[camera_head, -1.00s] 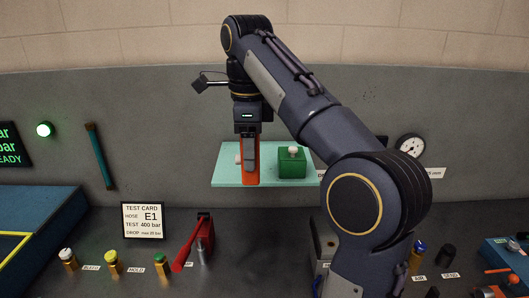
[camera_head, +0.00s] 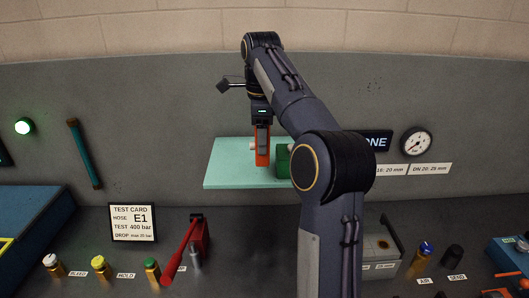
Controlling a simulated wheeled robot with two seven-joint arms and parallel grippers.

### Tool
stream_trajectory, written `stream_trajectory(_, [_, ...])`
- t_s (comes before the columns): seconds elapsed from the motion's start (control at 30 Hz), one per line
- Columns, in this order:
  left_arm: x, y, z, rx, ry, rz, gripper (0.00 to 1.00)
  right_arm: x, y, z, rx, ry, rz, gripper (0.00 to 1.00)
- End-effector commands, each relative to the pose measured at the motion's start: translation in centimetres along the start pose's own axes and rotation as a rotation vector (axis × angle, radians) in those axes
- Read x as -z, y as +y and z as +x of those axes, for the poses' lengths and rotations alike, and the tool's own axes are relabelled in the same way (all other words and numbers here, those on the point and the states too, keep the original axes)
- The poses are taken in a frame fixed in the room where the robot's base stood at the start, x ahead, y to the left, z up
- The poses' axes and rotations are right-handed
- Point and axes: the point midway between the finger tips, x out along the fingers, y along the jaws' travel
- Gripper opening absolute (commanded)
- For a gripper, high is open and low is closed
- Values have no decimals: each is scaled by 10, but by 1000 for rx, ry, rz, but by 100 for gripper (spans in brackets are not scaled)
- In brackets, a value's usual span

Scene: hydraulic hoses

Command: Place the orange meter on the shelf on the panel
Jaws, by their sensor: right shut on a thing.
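The orange meter (camera_head: 262,158) is held upright in my right gripper (camera_head: 263,137), which is shut on it from above. It shows in front of the teal shelf (camera_head: 223,170) on the grey panel. Whether its bottom touches the shelf or is just above it, I cannot tell. A pale knob shows at the meter's left side. A green block-shaped meter (camera_head: 283,160) stands on the shelf just right of the orange one, partly hidden by my right arm. The shelf's right end is hidden behind that arm. My left gripper is not in view.
The shelf's left part is bare. Below on the bench are a test card (camera_head: 132,222), a red-handled device (camera_head: 190,240) and several coloured fittings. A round gauge (camera_head: 416,142) is on the panel at right. My right arm hides the middle of the bench.

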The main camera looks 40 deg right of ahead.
Motion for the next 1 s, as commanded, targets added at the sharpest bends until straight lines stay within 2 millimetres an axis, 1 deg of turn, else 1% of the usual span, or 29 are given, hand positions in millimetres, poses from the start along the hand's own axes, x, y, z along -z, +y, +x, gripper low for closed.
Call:
stream_trajectory(0.03, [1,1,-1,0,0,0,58,2,-6,7,-3,1,2,29])
stream_trajectory(0.1, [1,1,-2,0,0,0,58,4,-12,15,-2,0,2,29])
stream_trajectory(0.27, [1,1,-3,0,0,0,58,6,-20,24,0,-1,0,29])
stream_trajectory(0.37, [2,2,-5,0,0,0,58,9,-27,36,-2,1,1,29])
stream_trajectory(0.43, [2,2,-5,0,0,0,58,8,-25,47,-3,0,-1,29])
stream_trajectory(0.53, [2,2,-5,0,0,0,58,8,-25,59,-1,-1,-1,29])
stream_trajectory(0.6, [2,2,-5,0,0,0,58,8,-25,62,0,-1,-1,29])
stream_trajectory(0.93, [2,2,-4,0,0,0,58,8,-25,65,1,-1,0,29])
stream_trajectory(0.97, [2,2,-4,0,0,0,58,8,-25,66,1,-1,0,59])
stream_trajectory(1.0, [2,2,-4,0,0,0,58,8,-26,65,1,-1,0,65])
